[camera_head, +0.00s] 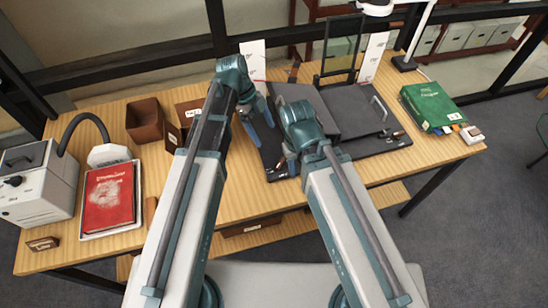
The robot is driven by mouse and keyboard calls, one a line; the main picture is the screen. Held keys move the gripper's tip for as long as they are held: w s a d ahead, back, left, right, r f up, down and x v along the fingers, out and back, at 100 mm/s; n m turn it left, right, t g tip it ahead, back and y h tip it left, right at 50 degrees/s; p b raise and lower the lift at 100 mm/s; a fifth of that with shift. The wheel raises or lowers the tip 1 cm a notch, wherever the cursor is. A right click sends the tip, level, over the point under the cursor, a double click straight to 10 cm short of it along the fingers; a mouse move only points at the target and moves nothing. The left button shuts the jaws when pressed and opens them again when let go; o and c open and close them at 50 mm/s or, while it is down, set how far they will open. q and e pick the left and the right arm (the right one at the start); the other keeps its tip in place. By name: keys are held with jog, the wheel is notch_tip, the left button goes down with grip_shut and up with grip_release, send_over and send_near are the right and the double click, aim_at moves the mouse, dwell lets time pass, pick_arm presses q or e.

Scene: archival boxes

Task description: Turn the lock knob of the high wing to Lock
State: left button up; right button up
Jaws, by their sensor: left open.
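A dark grey cradle-like stand (385,146) sits on the table right of centre. It has a raised, tilted wing panel (312,97) on the left and a lower panel (352,104) on the right. A small brown knob (397,134) shows at its front right; I cannot read any lock marking. My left gripper (260,121) is open and empty, beside the stand's left edge, with its fingers pointing down and right. My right gripper (285,163) is at the stand's front left, mostly hidden by its own wrist. Any knob behind it is hidden.
A red book (108,197) lies on a white tray at left, near a grey machine with a hose (45,182). Brown boxes (145,120) stand at back left. Upright label cards (254,60) stand behind.

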aim_at(279, 162)
pick_arm(q)
jog(key=shift+f, duration=0.15)
pick_arm(e)
jog(key=shift+f, duration=0.1)
pick_arm(q)
jog(key=b+x, duration=1.2)
jog(key=shift+s+f, duration=0.1)
jog(key=shift+f, duration=0.2)
pick_arm(e)
notch_tip(279, 162, down, 12)
jog(key=shift+r, duration=0.1)
pick_arm(q)
jog(key=shift+s+d+f+b, duration=0.1)
jog(key=shift+d+f+b, duration=0.25)
jog(key=shift+f+b, duration=0.1)
pick_arm(e)
jog(key=shift+f, duration=0.4)
pick_arm(q)
jog(key=c, duration=1.4)
